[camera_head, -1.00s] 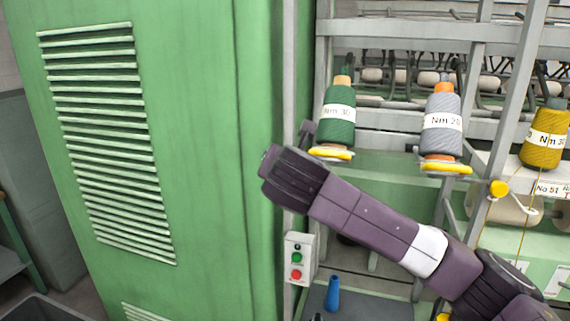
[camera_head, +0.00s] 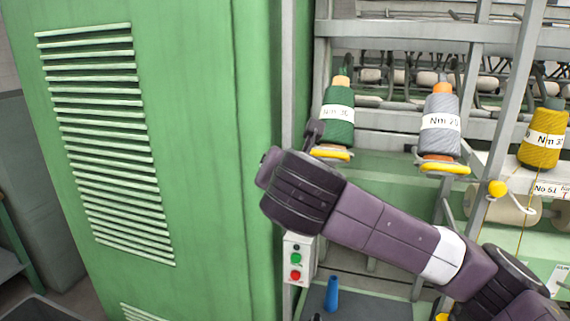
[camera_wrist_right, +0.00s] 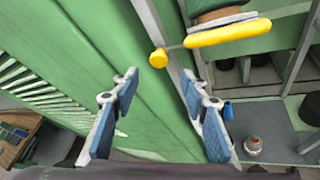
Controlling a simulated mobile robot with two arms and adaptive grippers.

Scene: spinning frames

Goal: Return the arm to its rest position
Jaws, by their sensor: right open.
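My right arm (camera_head: 385,225) reaches in from the lower right in the head view. Its blocky dark wrist end is in front of the frame's left post, just below the green bobbin. My right gripper (camera_wrist_right: 158,88) shows in the wrist view, its two blue-padded fingers spread wide with nothing between them. My left gripper is not in view.
Green (camera_head: 338,115), grey (camera_head: 441,125) and yellow (camera_head: 543,135) bobbins stand on the frame. A large green cabinet (camera_head: 205,150) fills the left. A button box (camera_head: 297,257) is below the wrist. A blue cone (camera_head: 332,293) stands on the grey surface below.

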